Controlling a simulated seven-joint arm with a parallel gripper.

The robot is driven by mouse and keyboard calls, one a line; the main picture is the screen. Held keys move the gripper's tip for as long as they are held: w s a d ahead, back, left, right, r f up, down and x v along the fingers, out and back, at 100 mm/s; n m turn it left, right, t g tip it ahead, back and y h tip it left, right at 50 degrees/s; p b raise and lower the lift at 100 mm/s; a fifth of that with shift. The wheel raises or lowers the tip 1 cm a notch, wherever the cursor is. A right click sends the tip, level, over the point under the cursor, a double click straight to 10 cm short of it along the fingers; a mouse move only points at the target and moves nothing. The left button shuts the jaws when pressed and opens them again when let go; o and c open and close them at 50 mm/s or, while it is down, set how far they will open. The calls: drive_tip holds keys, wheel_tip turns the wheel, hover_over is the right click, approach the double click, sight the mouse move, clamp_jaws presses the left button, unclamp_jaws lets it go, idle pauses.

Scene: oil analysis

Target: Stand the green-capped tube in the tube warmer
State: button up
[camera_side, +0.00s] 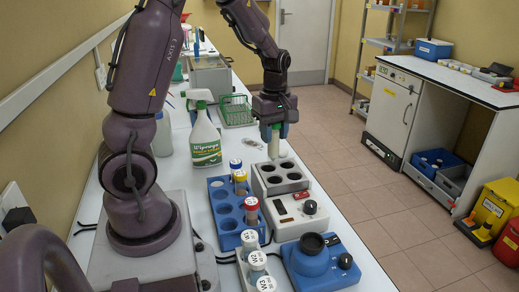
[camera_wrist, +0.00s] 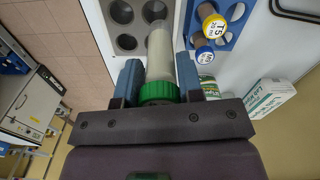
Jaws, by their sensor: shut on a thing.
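My gripper (camera_side: 273,124) is shut on the green-capped tube (camera_side: 274,148), which hangs upright with its lower end down. In the wrist view the tube's green cap (camera_wrist: 158,91) sits between the two fingers, and its pale body (camera_wrist: 160,52) points away toward the warmer's holes. The tube warmer (camera_side: 284,190) is a pale box with a grey block of several round holes on top and a knob in front. The tube's lower end is over the back part of this block, by a back hole; I cannot tell whether its tip has entered. The warmer's holes also show in the wrist view (camera_wrist: 126,42).
A blue rack (camera_side: 224,209) with blue-, yellow- and red-capped tubes stands close left of the warmer. White-capped vials (camera_side: 257,261) and a blue device with a black cup (camera_side: 320,262) are in front. A spray bottle (camera_side: 205,138) and green wire rack (camera_side: 237,112) stand behind.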

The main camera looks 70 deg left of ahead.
drive_tip(key=shift+w+a, duration=0.2)
drive_tip(key=shift+w, duration=0.25)
drive_tip(key=shift+f, duration=5.4)
drive_tip(key=o, duration=1)
